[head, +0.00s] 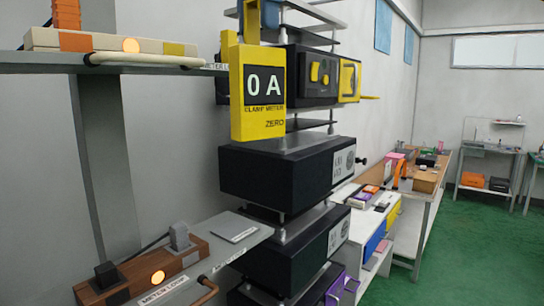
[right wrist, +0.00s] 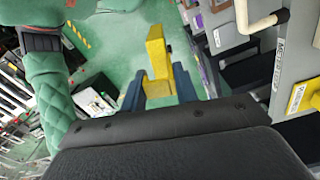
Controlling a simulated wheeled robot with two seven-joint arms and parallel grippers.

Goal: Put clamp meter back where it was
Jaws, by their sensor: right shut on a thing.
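The yellow clamp meter (head: 263,118) hangs upright near the middle of the head view, its display reading "0 A" and its front marked "ZERO". My right gripper (head: 268,15) shows only partly at the top edge, above the meter. In the right wrist view its two dark blue fingers (right wrist: 158,90) are shut on the yellow clamp meter (right wrist: 156,50), seen from above. The upper ledge (head: 150,67) at left has a label partly hidden by the meter. My left gripper is in neither view.
The lower ledge bears a brown power strip (head: 190,258) with plugs and a grey plate (head: 239,233). The upper ledge bears a cream strip (head: 100,42) with a lit orange lamp. Black boxes (head: 285,168) stand stacked behind the meter. Green floor (head: 450,240) is clear at right.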

